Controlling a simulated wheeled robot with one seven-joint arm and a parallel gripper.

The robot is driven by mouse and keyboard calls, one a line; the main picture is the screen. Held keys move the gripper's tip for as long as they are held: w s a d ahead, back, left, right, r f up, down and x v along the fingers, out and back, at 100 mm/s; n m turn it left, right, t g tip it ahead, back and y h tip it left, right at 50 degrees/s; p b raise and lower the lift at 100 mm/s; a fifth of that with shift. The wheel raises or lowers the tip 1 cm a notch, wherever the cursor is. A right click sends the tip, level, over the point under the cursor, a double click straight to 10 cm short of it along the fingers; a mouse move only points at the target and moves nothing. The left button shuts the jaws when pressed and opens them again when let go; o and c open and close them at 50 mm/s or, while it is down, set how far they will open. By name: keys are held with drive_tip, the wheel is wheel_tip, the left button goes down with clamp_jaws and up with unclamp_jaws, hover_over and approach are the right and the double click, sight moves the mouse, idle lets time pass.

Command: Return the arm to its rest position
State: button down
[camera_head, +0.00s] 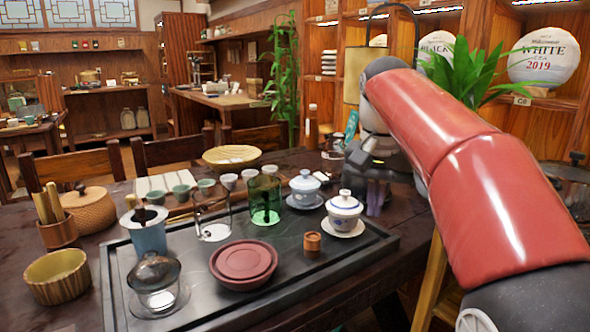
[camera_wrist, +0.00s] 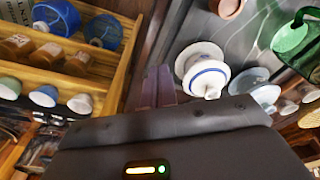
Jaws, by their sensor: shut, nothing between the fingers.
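My gripper (camera_head: 377,198) hangs at the right end of the dark tea tray (camera_head: 205,318), its purple fingers pointing down. The fingers are together and hold nothing; they also show in the wrist view (camera_wrist: 160,88). A white lidded bowl with a blue band (camera_head: 345,209) stands on a saucer just left of the fingers, with a small gap in the picture. In the wrist view a white lidded cup (camera_wrist: 208,76) lies right of the fingertips. My red arm reaches in from the right and hides part of the shelves and the table's right side.
On the tray are a reddish round dish (camera_head: 243,262), a green glass (camera_head: 264,202), a small wooden cup (camera_head: 312,243) and a second lidded cup (camera_head: 305,186). A leafy plant (camera_head: 468,70) and shelves with a white tea cake (camera_head: 543,58) stand behind my arm.

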drive_tip(key=s+d+f+n+t, duration=0.1)
drive_tip(key=s+f+n+t, duration=0.3)
drive_tip(key=s+f, duration=1.4)
drive_tip(key=s, duration=0.3)
drive_tip(key=shift+s+f, duration=0.2)
drive_tip(key=shift+f, duration=0.2)
